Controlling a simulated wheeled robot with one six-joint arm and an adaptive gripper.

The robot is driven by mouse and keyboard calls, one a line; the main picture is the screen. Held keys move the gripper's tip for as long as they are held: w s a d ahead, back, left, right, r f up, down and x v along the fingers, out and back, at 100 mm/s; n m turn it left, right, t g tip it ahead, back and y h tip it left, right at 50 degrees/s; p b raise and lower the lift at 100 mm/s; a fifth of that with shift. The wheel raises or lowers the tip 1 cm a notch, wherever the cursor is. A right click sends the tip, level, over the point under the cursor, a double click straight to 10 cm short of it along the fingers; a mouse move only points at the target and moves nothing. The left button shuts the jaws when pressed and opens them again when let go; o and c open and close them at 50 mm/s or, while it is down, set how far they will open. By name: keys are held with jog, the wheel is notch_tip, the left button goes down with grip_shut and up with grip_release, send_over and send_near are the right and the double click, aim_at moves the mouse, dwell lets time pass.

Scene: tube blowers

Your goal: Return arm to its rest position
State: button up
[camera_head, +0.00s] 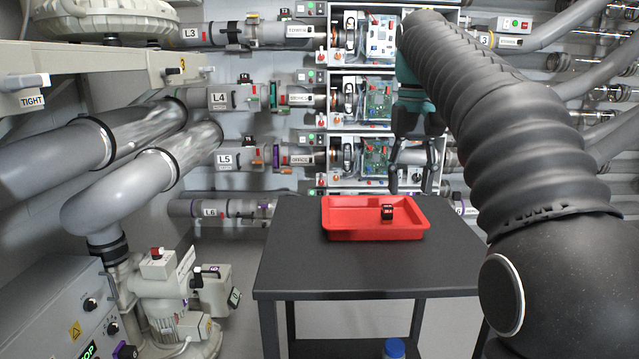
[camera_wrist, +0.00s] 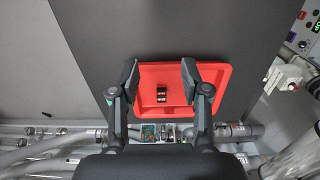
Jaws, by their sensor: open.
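My gripper (camera_head: 411,180) is open and empty. It hangs fingers down above the right part of the red tray (camera_head: 345,234) in the head view. In the wrist view my gripper (camera_wrist: 158,75) shows its two fingers spread apart over the red tray (camera_wrist: 215,73). A small black item with red marks (camera_head: 387,212) lies in the tray. It also shows in the wrist view (camera_wrist: 161,95), between and below the fingers, apart from them. My arm runs down the right side of the head view.
The tray stands on a dark table (camera_head: 290,265) with bare top around it. A wall of labelled pipes and open cabinets (camera_head: 362,100) stands behind. A pump (camera_head: 175,300) and a control box (camera_head: 70,310) are at lower left. A blue-capped item (camera_head: 394,348) sits under the table.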

jog(key=s+f+t, duration=0.5)
jog(key=s+f, duration=1.8)
jog(key=f, duration=0.1)
jog(key=shift+f+t, duration=0.15)
jog(key=shift+t, duration=0.15)
jog(key=shift+s, duration=0.1)
jog(key=shift+c, duration=0.4)
